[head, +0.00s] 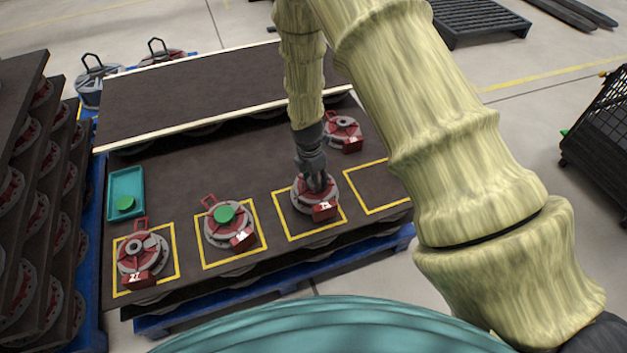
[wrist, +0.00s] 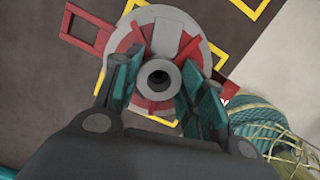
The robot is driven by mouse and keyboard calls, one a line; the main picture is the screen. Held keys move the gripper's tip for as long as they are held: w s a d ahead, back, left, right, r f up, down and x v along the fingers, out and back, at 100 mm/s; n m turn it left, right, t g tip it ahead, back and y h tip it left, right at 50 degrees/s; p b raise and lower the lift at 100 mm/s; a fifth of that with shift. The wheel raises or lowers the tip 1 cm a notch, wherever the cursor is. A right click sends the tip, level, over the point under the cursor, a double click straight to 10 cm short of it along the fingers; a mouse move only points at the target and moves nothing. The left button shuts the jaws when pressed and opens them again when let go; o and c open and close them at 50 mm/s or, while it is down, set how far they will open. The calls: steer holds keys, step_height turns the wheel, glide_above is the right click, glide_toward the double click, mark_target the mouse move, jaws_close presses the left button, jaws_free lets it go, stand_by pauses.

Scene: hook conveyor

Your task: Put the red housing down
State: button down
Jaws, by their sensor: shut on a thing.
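The red housing (head: 302,199), a round grey and red part with a red numbered tag, is at the third yellow-outlined square (head: 341,226) from the left and overlaps its far edge. My gripper (head: 317,181) points down and is shut on its central hub. In the wrist view, the fingers of my gripper (wrist: 157,76) close on both sides of the hub of the housing (wrist: 150,22), whose red handle sticks out to the left. Yellow lines show around it. I cannot tell whether its underside touches the dark board.
Similar housings stand in the first square (head: 132,262) and second square (head: 240,237), the second with a green disc (head: 224,214). Another (head: 343,128) stands behind mine. The fourth square (head: 375,186) is empty. A teal tray (head: 126,185) lies at left, beside stacked racks (head: 30,215).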

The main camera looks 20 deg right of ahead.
steer(key=shift+f, duration=1.45)
steer(key=shift+f, duration=0.1)
steer(key=c, duration=0.9)
jaws_free()
steer(key=shift+b, duration=0.3)
steer(key=shift+o, duration=0.2)
steer(key=r, duration=0.4)
steer(key=a+r+p, duration=0.1)
steer(key=r, duration=0.3)
steer(key=r+p, duration=0.1)
steer(key=r, duration=0.3)
steer(key=shift+s+a, duration=0.2)
